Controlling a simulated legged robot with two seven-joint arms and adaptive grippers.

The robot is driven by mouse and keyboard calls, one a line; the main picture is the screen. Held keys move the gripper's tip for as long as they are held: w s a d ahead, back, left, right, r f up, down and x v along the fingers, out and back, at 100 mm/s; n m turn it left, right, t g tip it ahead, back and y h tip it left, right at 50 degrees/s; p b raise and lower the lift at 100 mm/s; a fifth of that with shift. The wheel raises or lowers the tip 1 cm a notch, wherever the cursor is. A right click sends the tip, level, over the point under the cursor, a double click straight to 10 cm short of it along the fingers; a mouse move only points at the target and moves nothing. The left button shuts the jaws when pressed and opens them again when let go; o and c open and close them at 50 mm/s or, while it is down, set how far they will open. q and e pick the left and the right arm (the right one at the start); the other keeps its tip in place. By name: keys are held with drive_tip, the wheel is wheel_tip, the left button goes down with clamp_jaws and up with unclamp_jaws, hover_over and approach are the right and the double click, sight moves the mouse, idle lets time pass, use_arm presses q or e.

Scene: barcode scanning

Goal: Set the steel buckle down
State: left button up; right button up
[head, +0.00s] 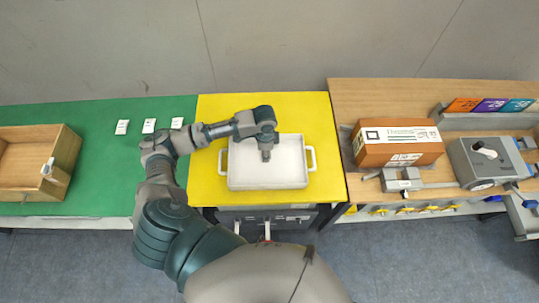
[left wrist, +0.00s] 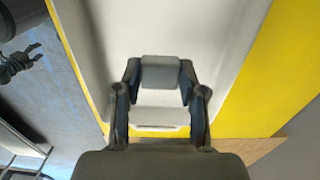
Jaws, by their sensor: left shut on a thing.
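My left gripper (head: 266,155) points down over the white tray (head: 240,182), which stands on the yellow mat. In the left wrist view, my left gripper (left wrist: 160,72) is shut on a plain grey block-like piece (left wrist: 161,77), taken to be the steel buckle. The tray floor (left wrist: 180,28) lies below it. Its height above the tray cannot be told. In the head view the gripper hides the buckle. My right gripper (left wrist: 32,52) shows small at the left of the left wrist view, over the floor, its fingers apart and empty.
A wooden crate (head: 72,160) and several white labels (head: 122,127) are on the green mat at left. An orange-and-white box (head: 397,147), a grey machine (head: 487,165) and coloured cards (head: 490,105) are on the wooden table at right. Yellow mat (head: 215,108) around the tray is clear.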

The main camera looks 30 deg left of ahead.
sight(267, 164)
use_arm(q)
wheel_tip(267, 164, down, 7)
drive_tip(key=shift+w+d+r, duration=0.1)
drive_tip(key=shift+d, duration=0.05)
drive_tip(key=shift+a, duration=0.25)
drive_tip(key=o, duration=1.1)
drive_tip(key=shift+d, duration=0.25)
